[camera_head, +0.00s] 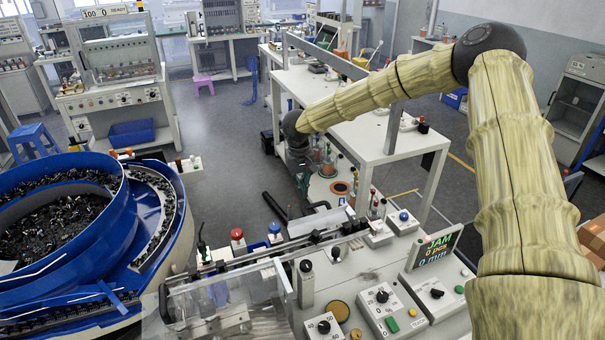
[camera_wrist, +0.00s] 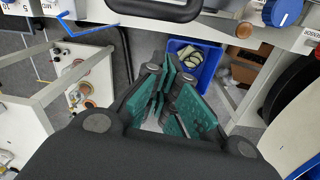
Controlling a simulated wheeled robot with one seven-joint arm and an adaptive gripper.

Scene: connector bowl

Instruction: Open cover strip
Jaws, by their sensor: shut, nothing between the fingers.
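A long narrow strip (camera_head: 277,249) with dark fittings runs along the bench beside the bowl feeder; I cannot tell for certain that it is the cover strip. A clear panel (camera_head: 235,300) with a pale frame stands in front of it, and it looks shut. My gripper (camera_head: 303,183) hangs pointing down behind the strip, apart from it; its fingertips are hard to make out there. In the wrist view, my gripper (camera_wrist: 176,100) shows green finger pads drawn together with nothing held. Neither the strip nor the clear panel can be made out surely in the wrist view.
The blue bowl feeder (camera_head: 125,225) holds many small dark parts at left. A display (camera_head: 436,248) reading JAM and control boxes (camera_head: 390,310) stand at the front right. A white table (camera_head: 350,115) stands behind my gripper. A blue bin (camera_wrist: 209,66) lies low beyond the fingers.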

